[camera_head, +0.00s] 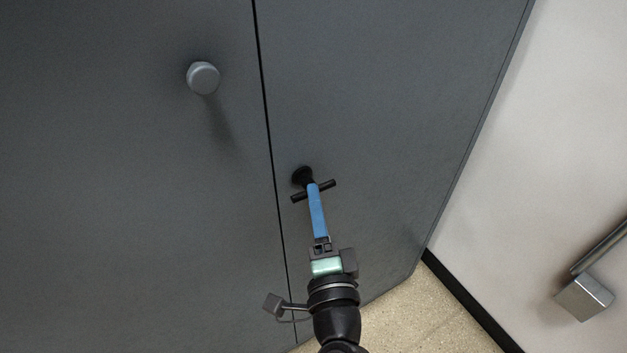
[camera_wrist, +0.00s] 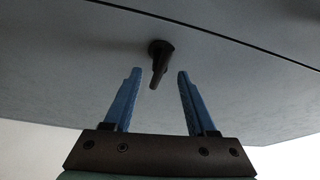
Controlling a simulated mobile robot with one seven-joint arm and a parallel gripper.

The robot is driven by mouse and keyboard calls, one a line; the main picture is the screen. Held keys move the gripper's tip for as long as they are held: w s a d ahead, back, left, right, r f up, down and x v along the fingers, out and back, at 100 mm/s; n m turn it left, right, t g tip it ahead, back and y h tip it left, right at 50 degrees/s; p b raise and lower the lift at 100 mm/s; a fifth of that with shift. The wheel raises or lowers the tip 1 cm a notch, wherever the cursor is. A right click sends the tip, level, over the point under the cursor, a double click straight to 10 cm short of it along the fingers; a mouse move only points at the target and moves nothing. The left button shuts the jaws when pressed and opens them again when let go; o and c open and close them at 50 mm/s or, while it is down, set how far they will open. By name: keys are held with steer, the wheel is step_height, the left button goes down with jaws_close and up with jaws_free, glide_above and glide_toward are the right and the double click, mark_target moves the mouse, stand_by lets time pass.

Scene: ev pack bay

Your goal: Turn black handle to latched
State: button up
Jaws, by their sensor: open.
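The black handle (camera_head: 328,184) is a T-shaped bar on a round black base, fixed to the right-hand dark grey door panel (camera_head: 390,90). In the head view its bar lies nearly level, its right end a little higher. In the wrist view the handle (camera_wrist: 158,66) shows ahead, its bar pointing between the fingers. My gripper (camera_head: 315,188) has blue fingers and is right at the handle in the head view. In the wrist view my gripper (camera_wrist: 155,76) is open, with one finger on each side of the bar and visible gaps. Whether a finger touches it I cannot tell.
A round grey knob (camera_head: 203,77) sticks out of the left panel (camera_head: 100,200). A narrow seam runs between the panels. At the right are a pale wall (camera_head: 560,130) and a metal bracket with a bar (camera_head: 585,297). Speckled floor (camera_head: 420,315) shows below.

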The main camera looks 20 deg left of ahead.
steer(key=shift+x, duration=2.2)
jaws_close()
